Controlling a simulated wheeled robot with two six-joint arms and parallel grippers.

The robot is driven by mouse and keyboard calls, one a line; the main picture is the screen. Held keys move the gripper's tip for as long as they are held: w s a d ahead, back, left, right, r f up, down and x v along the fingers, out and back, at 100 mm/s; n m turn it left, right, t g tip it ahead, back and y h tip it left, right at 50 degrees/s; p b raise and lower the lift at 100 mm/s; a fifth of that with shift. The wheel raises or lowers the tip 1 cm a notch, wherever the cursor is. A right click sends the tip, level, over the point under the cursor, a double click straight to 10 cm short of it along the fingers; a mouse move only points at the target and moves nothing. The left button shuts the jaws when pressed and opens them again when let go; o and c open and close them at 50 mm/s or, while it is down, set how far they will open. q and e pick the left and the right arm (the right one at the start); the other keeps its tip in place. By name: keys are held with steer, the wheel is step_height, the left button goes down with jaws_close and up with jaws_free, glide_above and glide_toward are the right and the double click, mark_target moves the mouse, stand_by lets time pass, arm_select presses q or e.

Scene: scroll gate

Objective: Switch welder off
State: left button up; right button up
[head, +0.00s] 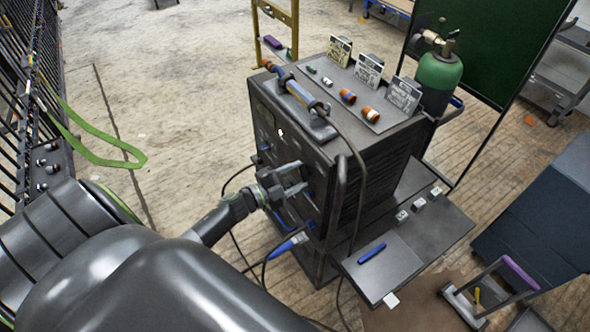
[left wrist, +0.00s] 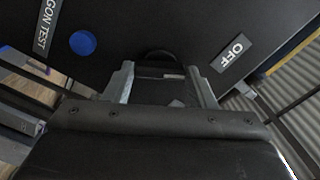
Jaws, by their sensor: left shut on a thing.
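The welder (head: 335,140) is a dark box on a cart, with its front panel facing left in the head view. My left gripper (head: 297,178) is at this panel. In the left wrist view, the two fingers of my left gripper (left wrist: 165,85) stand on either side of a dark switch knob (left wrist: 158,58) on the panel and are shut on it. An OFF label (left wrist: 232,53) is to the right of the knob. A blue button (left wrist: 82,43) is to its left, by a label partly reading "GON TEST". The gripper hides much of the knob. My right gripper is not in view.
A torch (head: 300,95) lies on the welder's top, with a cable hanging over the panel side. A green gas cylinder (head: 438,75) stands behind. A side shelf (head: 425,235) holds a blue marker (head: 371,253). Open floor lies left of the welder.

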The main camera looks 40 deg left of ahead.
arm_select(q)
steer(key=shift+n+p, duration=0.3)
steer(key=shift+n, duration=0.6)
steer(key=shift+f, duration=0.1)
steer(key=o, duration=1)
steer(key=shift+b+v, duration=2.15)
steer(key=shift+v, duration=6.6)
